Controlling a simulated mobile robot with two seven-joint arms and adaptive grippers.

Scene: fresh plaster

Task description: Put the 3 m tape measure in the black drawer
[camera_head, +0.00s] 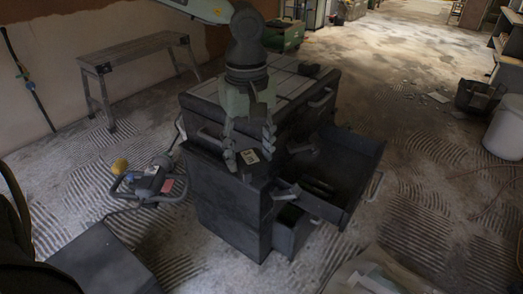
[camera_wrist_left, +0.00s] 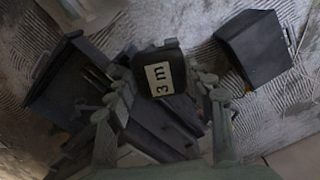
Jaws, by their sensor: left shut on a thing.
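The 3 m tape measure is a small dark block with a white "3 m" label (camera_wrist_left: 158,72). My left gripper (camera_head: 249,154) is shut on it, and its label also shows between the fingers in the head view (camera_head: 249,157). The gripper points down over the front left part of the dark cabinet (camera_head: 229,205). A black drawer (camera_head: 362,148) stands pulled out on the cabinet's right side, to the right of the gripper; it also shows at the left of the wrist view (camera_wrist_left: 42,88). Dark items lie inside it. My right gripper is not in view.
A lower drawer (camera_head: 293,238) is also partly out below the black drawer. A power tool (camera_head: 152,186) lies on the floor left of the cabinet, near a grey box (camera_head: 100,262). A trestle bench (camera_head: 130,50) stands behind. A white bucket (camera_head: 506,128) is far right.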

